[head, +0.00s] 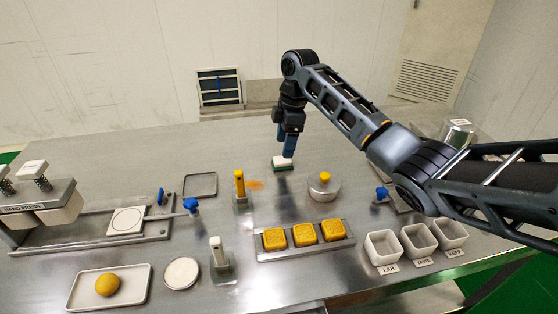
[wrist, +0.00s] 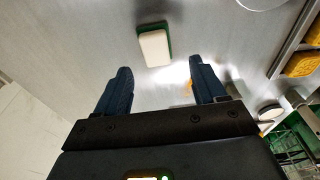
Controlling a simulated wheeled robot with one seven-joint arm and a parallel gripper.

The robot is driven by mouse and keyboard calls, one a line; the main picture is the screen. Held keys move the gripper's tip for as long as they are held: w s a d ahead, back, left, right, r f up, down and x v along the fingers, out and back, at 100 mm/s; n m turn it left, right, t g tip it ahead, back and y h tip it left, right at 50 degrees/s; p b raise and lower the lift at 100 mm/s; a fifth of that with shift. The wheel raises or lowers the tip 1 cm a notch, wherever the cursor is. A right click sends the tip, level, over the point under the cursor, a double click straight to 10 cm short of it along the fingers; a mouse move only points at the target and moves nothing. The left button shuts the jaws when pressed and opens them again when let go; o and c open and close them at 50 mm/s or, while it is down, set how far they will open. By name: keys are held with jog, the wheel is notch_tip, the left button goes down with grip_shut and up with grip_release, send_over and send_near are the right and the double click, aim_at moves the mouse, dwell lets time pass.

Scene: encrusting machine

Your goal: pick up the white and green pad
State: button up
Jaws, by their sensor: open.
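The white and green pad (head: 282,163) lies flat on the metal table, behind the middle of the work area. In the wrist view the pad (wrist: 154,46) shows its white top with a green edge, ahead of the fingers and roughly centred between them. My gripper (head: 289,152) points down just above the pad in the head view. In the wrist view my gripper (wrist: 160,75) has its two blue fingers spread wide with nothing between them. How far the fingertips are above the pad is hard to tell.
A round lidded metal container (head: 324,188) stands to the right of the pad and a yellow-handled tool (head: 239,184) to its left. A tray (head: 348,243) of yellow blocks lies in front. White bins (head: 382,247) stand front right. The table behind is clear.

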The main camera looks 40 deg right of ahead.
aim_at(282, 159)
jog(key=shift+w+f+p, duration=0.2)
jog(key=shift+f, duration=1.15)
jog(key=shift+w+f+p, duration=0.2)
jog(key=shift+f, duration=1.15)
jog(key=shift+c, duration=0.5)
jog(key=c, duration=1)
